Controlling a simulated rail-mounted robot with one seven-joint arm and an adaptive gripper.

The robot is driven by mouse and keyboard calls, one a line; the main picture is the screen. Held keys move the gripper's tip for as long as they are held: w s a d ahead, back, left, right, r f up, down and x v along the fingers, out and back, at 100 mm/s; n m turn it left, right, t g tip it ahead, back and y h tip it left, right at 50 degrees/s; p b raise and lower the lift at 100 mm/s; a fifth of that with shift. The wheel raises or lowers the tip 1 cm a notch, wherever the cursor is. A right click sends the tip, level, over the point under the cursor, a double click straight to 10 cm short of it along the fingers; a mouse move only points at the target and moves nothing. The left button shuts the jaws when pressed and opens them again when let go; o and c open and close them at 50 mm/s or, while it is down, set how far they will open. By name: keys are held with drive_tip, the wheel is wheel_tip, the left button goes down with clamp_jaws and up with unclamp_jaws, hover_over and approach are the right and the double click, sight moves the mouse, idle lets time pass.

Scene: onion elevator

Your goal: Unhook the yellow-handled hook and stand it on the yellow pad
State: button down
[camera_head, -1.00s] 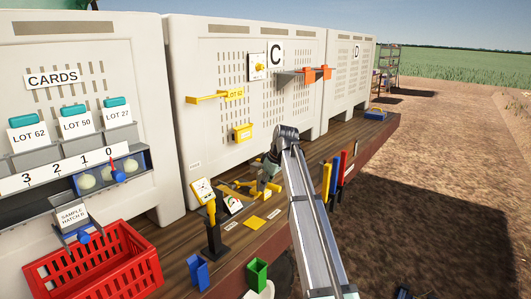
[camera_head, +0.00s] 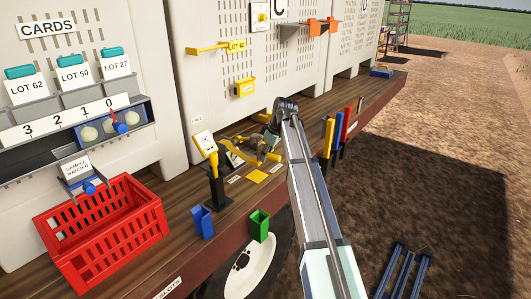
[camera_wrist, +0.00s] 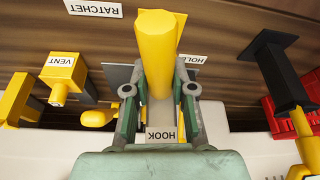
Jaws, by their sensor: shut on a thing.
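My gripper (camera_wrist: 160,105) is shut on the yellow-handled hook (camera_wrist: 156,50), whose thick yellow handle stands out between the fingers in the wrist view. The hook's lower part is hidden by the fingers, so I cannot tell whether it touches anything. In the head view my gripper (camera_head: 262,143) is low over the deck, close to the white bin wall, among small yellow parts. The flat yellow pad (camera_head: 257,176) lies bare on the deck, nearer the front edge than my gripper. A HOOK label (camera_wrist: 162,134) shows between my fingers in the wrist view.
A yellow-and-white gauge on a black stand (camera_head: 215,185) is left of the pad. Blue (camera_head: 202,222) and green (camera_head: 259,225) holders sit at the deck's front edge. Upright yellow, blue and red handles (camera_head: 343,132) are right of my arm. A red crate (camera_head: 100,235) is far left.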

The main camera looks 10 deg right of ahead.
drive_tip(key=shift+f+b, duration=1.15)
drive_tip(key=shift+f, duration=1.8)
drive_tip(key=c, duration=0.9)
unclamp_jaws()
